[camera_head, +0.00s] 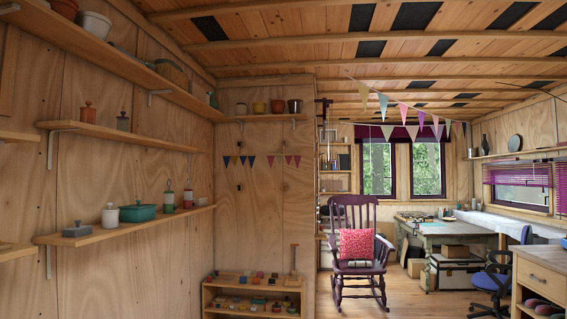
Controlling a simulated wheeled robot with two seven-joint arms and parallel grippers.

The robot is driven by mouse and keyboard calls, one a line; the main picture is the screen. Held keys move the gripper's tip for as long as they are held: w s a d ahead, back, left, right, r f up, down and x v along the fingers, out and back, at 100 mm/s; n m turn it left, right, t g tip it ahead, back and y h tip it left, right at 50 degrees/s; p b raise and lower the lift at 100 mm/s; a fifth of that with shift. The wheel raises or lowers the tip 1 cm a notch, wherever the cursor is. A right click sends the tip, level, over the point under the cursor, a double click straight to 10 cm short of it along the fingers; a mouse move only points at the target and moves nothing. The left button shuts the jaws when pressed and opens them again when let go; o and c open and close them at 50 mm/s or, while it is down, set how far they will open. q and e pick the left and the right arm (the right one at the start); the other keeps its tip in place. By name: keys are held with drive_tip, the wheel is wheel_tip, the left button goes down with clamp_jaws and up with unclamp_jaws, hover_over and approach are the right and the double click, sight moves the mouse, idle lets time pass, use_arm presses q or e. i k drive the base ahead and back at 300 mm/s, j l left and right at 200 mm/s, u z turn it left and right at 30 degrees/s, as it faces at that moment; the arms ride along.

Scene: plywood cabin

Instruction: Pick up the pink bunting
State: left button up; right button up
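Small pink bunting flags (288,160) hang in a row on the plywood end wall, below the high shelf. Dark blue flags (242,160) hang to the left in the same row. I cannot tell whether the pink and blue flags share one string. A larger string of pastel bunting (402,110), with some pink flags, hangs across the room below the ceiling. Neither of my grippers is in view.
Long wooden shelves (120,139) with pots and jars run along the left wall. A low shelf unit (254,295) stands below the wall bunting. A purple rocking chair (358,245) with a red-pink cushion stands right of it. A workbench (445,228) is behind.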

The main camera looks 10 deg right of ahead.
sight(279, 157)
drive_tip(key=z, duration=0.3)
drive_tip(key=i, duration=5.2)
drive_tip(key=i+u, duration=0.15)
drive_tip(key=i, duration=0.35)
drive_tip(key=i+l+u, duration=0.15)
drive_tip(key=i, duration=0.35)
drive_tip(key=i+l+u, duration=0.15)
drive_tip(key=i, duration=0.35)
drive_tip(key=l, duration=0.1)
